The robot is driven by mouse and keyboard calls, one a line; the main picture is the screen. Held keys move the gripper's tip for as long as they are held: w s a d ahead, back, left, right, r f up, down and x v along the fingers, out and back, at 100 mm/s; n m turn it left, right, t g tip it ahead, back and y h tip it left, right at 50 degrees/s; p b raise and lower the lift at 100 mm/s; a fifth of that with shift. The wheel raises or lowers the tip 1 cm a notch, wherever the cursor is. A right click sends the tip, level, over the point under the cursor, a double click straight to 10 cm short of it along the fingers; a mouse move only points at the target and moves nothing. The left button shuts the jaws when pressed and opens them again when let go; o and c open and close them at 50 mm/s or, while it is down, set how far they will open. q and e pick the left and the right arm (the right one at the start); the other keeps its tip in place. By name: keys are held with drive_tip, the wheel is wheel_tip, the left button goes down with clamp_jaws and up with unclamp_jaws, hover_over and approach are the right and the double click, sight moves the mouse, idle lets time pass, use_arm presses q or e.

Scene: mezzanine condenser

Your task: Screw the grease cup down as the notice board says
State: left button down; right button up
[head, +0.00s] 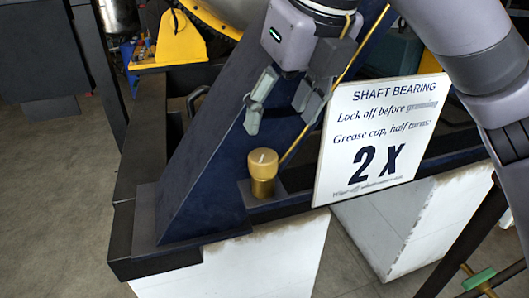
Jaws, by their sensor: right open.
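The brass grease cup (262,173) stands upright on a small block beside the blue sloping frame. Its round cap has a pale line across the top. My right gripper (280,112) is open and empty, its fingers pointing down above the cup and apart from it. The white notice board (330,176), right of the cup, reads "SHAFT BEARING", "Lock off before greasing", "Grease cup, half turns:" and a large "2 X". Its small bottom line is hard to read. My left gripper is not in view.
The blue frame (196,190) rises close behind and left of the cup, on a dark beam over white plinths (235,268). A yellow bracket (181,42) is at the back left. A green-handled valve (480,278) is at the lower right. Grey floor lies open at left.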

sight(265, 157)
drive_tip(key=p+x, duration=0.2)
drive_tip(key=x, duration=0.9)
drive_tip(key=shift+f+p, duration=0.1)
drive_tip(key=shift+p, duration=0.2)
drive_tip(key=shift+c, duration=0.3)
drive_tip(key=c, duration=1.1)
